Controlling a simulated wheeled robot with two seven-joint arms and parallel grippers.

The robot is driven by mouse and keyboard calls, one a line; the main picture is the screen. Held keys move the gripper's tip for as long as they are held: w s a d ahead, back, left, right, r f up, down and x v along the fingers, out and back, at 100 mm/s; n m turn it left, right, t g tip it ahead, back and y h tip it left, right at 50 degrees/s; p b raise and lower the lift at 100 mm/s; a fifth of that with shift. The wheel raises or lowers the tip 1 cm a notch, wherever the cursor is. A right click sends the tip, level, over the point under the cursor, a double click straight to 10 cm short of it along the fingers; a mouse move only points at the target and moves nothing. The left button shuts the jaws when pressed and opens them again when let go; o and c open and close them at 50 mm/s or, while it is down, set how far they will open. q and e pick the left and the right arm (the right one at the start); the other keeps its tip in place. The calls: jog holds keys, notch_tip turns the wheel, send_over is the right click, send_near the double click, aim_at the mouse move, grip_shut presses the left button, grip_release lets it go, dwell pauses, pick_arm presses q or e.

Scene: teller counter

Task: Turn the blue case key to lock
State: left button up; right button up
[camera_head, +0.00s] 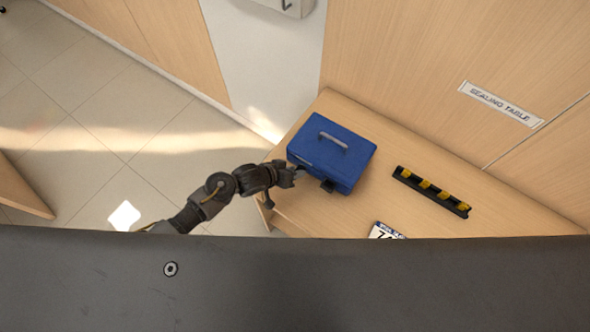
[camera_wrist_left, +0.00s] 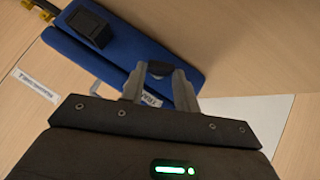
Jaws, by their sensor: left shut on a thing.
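The blue case (camera_head: 330,152) stands closed on the wooden table, with a grey handle (camera_head: 333,142) on its lid. A dark latch block (camera_head: 328,185) sits on its front side; the block also shows in the left wrist view (camera_wrist_left: 90,27). My left gripper (camera_head: 298,172) is at the case's front left side. In the left wrist view its two fingers (camera_wrist_left: 160,78) are shut on a dark key head (camera_wrist_left: 160,68) at the blue wall. The key's shaft and the lock opening are hidden. My right gripper is in neither view.
A black rack with yellow parts (camera_head: 431,192) lies on the table (camera_head: 300,210) to the right of the case. A white plate with dark print (camera_head: 385,231) lies near the front edge. A wall sign (camera_head: 500,104) reads "SEALING TABLE". Bare table lies between case and rack.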

pick_arm(q)
jog(key=shift+w+a+f+n+g+h, duration=0.15)
jog(key=shift+n+g+h, duration=0.3)
jog(key=shift+h, duration=0.35)
jog(key=o, duration=1)
jog(key=shift+b+v, duration=0.6)
jog(key=shift+v, duration=4.85)
jog(key=shift+c, duration=0.5)
